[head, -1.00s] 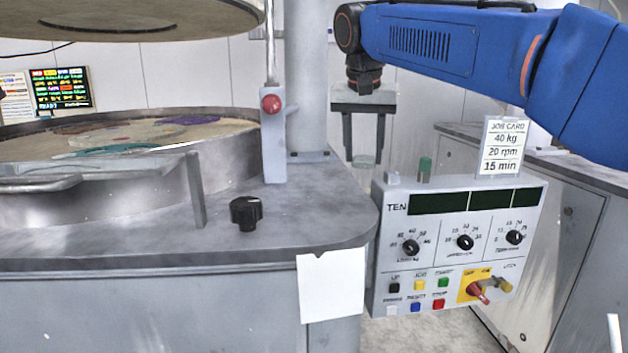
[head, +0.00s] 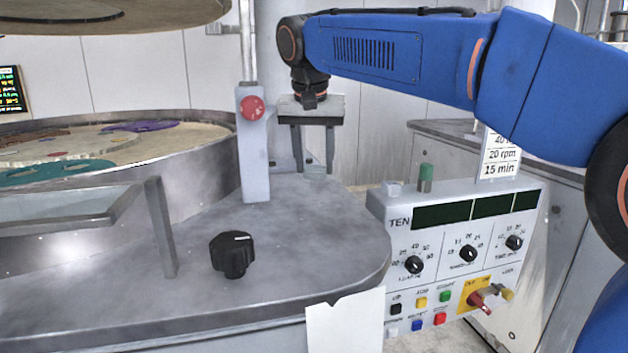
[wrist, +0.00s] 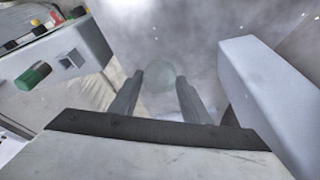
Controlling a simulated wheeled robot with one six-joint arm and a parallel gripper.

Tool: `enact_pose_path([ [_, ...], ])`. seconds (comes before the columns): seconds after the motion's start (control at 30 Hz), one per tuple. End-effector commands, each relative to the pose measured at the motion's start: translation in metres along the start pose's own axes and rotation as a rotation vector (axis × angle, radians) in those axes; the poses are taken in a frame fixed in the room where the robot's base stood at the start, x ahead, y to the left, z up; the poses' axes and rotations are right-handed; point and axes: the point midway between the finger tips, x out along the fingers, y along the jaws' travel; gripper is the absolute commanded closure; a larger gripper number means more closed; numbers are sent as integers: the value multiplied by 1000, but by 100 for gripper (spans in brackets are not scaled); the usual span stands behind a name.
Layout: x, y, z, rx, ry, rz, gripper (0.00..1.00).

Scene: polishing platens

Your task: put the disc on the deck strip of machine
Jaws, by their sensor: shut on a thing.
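The disc (head: 315,171) is small, pale and translucent, and shows between the fingertips of my gripper (head: 313,168). In the wrist view the round disc (wrist: 159,76) sits between the two dark fingers of my gripper (wrist: 158,84), which are shut on it. The deck strip (head: 320,215) is the grey metal top of the machine beside the round platen. My gripper holds the disc over or at the deck, right of the post with the red button. I cannot tell whether the disc touches the deck.
The post (head: 254,150) with a red button stands close left of my gripper. A black knob (head: 232,255) rises from the deck in front. The control panel (head: 460,245) with a green button on top is at the right. The platen's rim (head: 190,165) is at the left.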

Motion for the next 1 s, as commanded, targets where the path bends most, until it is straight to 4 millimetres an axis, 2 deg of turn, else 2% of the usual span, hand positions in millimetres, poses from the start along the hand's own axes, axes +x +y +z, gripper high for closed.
enact_pose_path([
  [0.3, 35, 0, 12, 0, -1, 1, 86],
  [0.77, 42, 0, 14, 0, 0, 0, 86],
  [0.8, 42, 0, 13, 0, 0, 0, 48],
  [0.83, 42, 0, 13, 0, 0, 0, 41],
  [1.0, 42, 0, 13, 0, 0, 0, 39],
])
